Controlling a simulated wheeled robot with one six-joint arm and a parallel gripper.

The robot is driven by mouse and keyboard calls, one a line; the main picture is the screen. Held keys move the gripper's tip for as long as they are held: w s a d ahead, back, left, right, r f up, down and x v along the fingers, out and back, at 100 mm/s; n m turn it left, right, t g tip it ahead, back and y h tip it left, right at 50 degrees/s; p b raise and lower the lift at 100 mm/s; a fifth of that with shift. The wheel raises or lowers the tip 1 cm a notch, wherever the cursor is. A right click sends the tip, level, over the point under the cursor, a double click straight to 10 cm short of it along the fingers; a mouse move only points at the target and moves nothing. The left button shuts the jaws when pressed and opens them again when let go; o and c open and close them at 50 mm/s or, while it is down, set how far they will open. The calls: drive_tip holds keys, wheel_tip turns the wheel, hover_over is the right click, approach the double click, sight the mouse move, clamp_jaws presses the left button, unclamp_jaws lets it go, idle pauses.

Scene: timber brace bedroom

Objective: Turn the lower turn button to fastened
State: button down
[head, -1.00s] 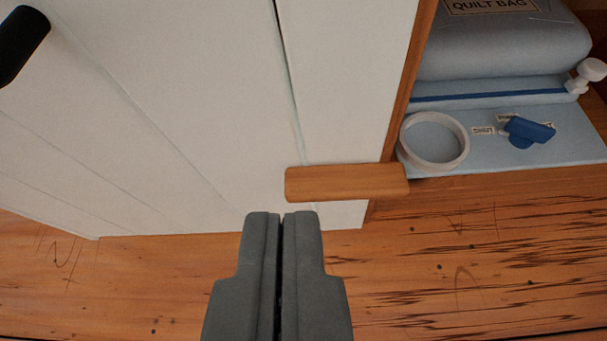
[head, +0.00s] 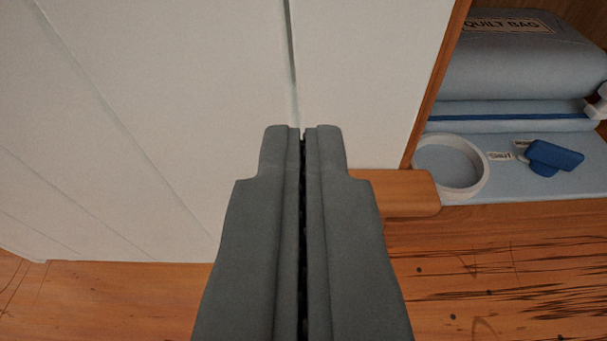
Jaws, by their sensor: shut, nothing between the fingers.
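The lower turn button (head: 402,192) is a wooden bar with rounded ends near the foot of the white door panel (head: 370,70). It lies about level, and its right end reaches past the door's wooden edge (head: 437,85) towards the shelf opening. My gripper (head: 303,130) is shut and empty. It stands in front of the door, and its fingers hide the left part of the button. I cannot tell whether the fingers touch the button or the door.
Right of the door, a grey-blue quilt bag (head: 515,60) sits above a light blue surface holding a white ring (head: 478,178) and a blue object (head: 550,158). The wooden floor (head: 120,295) below the door is clear.

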drive_tip(key=x, duration=0.3)
drive_tip(key=shift+w, duration=0.15)
drive_tip(key=shift+w+a+f, duration=0.1)
drive_tip(key=shift+f, duration=0.9)
drive_tip(key=shift+w+f, duration=0.1)
drive_tip(key=shift+f, duration=0.95)
drive_tip(key=shift+f, duration=0.1)
drive_tip(key=shift+s+f, duration=0.1)
drive_tip(key=shift+f, duration=0.3)
